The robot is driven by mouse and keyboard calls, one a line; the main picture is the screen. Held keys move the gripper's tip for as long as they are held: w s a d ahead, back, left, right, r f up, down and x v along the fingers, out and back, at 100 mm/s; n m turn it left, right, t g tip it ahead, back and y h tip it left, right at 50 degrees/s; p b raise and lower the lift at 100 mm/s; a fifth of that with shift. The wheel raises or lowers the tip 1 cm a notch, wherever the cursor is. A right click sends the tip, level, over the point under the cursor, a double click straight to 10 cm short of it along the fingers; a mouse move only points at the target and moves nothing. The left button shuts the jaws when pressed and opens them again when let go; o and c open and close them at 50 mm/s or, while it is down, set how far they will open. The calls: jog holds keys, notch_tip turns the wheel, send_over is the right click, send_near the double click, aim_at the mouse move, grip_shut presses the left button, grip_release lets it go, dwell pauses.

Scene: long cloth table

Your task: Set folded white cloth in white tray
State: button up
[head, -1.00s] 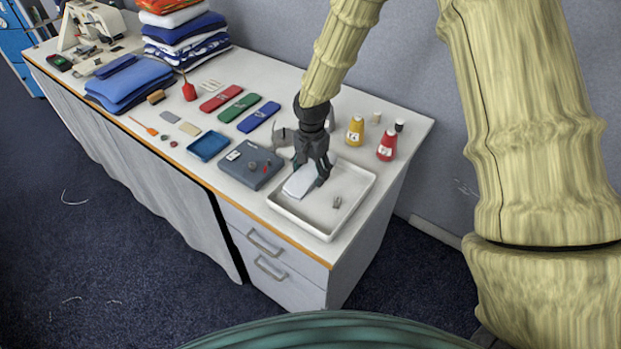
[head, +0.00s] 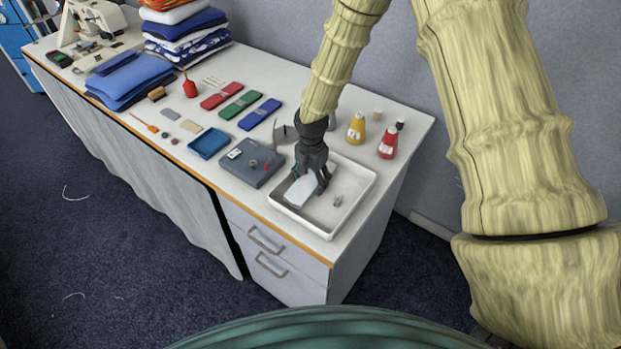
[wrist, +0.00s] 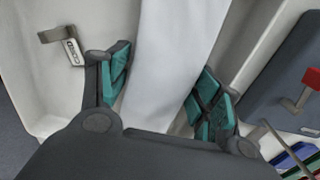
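The folded white cloth (head: 299,194) lies in the left part of the white tray (head: 328,236), by its look flat on the tray floor. My gripper (head: 311,183) is low over the cloth, pointing down inside the tray. In the wrist view the cloth (wrist: 180,50) runs between the two spread fingers of my gripper (wrist: 162,88). A gap shows between the left finger and the cloth; the right finger is close to the cloth's edge, and I cannot tell whether it touches.
A small grey clip with a tag (wrist: 72,50) lies in the tray beside the cloth. A dark grey box (head: 247,174) stands close to the tray's left. Yellow (head: 356,130) and red (head: 388,146) bottles stand behind the tray. A blue tray (head: 209,143) is farther left.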

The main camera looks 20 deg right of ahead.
aim_at(312, 179)
jog(key=shift+s+r, duration=0.1)
jog(key=shift+r, duration=0.05)
notch_tip(312, 179, up, 12)
jog(key=b, duration=0.2)
dwell(0.8)
dwell(0.3)
